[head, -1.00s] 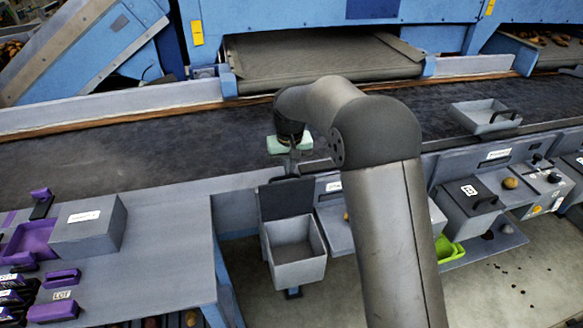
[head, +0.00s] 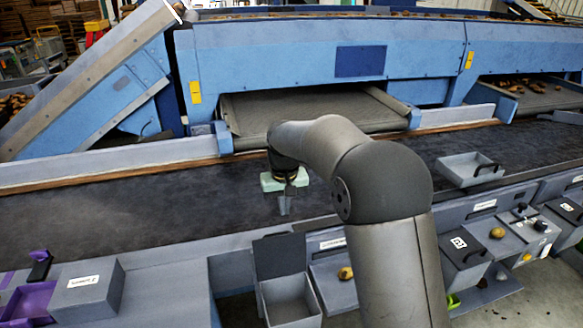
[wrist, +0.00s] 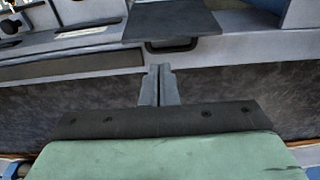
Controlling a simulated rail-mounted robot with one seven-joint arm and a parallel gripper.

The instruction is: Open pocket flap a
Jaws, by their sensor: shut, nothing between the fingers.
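A dark pocket flap (head: 279,255) stands upright at the back of a grey pocket bin (head: 290,299), whose top is open. I cannot read a letter on it; it is the flap nearest my gripper. In the wrist view the flap (wrist: 170,18) is at the top, with a dark handle (wrist: 172,45) at its edge. My gripper (head: 284,210) is over the dark belt, behind the flap and apart from it. Its fingers also show in the wrist view (wrist: 158,85), together and empty, pointing towards the handle. The pale green gripper body hides part of the belt.
A closed dark-lidded pocket (head: 463,247) with a printed label stands at the right. A grey tray with a dark handle (head: 472,168) lies on the belt's right side. A grey box (head: 88,291) and purple parts (head: 27,303) are at the lower left. The belt (head: 120,205) around my gripper is clear.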

